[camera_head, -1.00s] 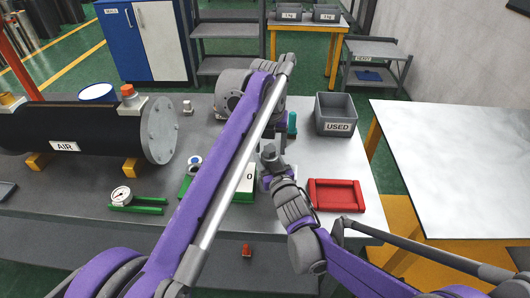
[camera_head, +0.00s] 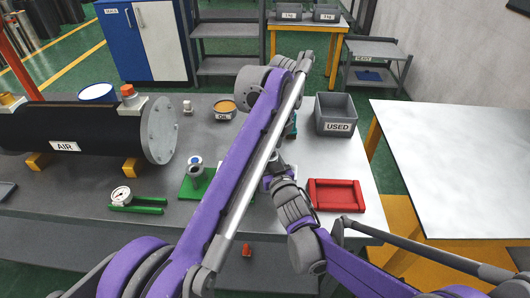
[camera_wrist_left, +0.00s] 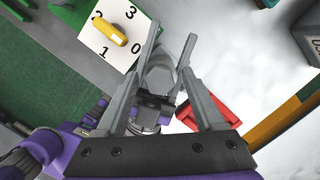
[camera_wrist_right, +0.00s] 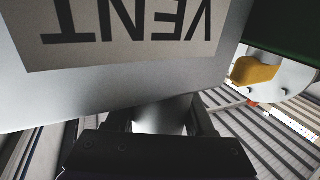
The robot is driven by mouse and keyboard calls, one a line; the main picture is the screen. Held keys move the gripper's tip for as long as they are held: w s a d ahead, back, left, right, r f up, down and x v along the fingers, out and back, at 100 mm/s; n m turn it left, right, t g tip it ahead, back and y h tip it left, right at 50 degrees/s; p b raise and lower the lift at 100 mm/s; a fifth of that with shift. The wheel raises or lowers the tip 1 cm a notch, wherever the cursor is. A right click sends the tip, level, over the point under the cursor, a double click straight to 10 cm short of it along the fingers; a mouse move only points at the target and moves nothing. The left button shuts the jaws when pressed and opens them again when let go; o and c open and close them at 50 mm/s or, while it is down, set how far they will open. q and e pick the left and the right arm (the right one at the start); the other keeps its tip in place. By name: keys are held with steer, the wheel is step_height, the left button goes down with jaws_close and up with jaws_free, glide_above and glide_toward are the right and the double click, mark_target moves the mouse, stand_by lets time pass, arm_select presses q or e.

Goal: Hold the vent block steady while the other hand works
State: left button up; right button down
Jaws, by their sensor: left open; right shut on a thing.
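The grey vent block (camera_wrist_right: 130,85) fills the upper right wrist view, its VENT label upside down. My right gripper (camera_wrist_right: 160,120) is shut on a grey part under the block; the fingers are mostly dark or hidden. In the head view my left arm covers most of that spot. My left gripper (camera_wrist_left: 173,32) is open and empty in the left wrist view. Left of its fingers is a white dial plate (camera_wrist_left: 92,45) numbered 0 to 3, with a yellow handle (camera_wrist_left: 110,34). A grey part of my right arm shows between the fingers, farther off.
A red tray (camera_head: 336,209) lies right of my right arm, with a grey USED bin (camera_head: 336,108) behind it. Left are a green plate with a flanged fitting (camera_head: 195,172), a gauge (camera_head: 121,195) and the black AIR cylinder (camera_head: 100,128). An orange-topped container (camera_head: 223,106) stands at the back.

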arm_select(q)
steer(key=v, duration=0.8)
steer(key=shift+s, duration=0.2)
steer(key=shift+d, duration=0.15)
steer(key=shift+o, duration=0.5)
steer(key=s+a+r+n+t+h, duration=0.1)
steer(key=s+n+t, duration=0.1)
steer(key=n, duration=1.1)
steer(key=s+a+r+n+t+h, duration=0.1)
steer(key=s+n, duration=0.1)
steer(key=n, duration=1.2)
steer(key=x, duration=1.1)
steer(key=shift+d, duration=0.1)
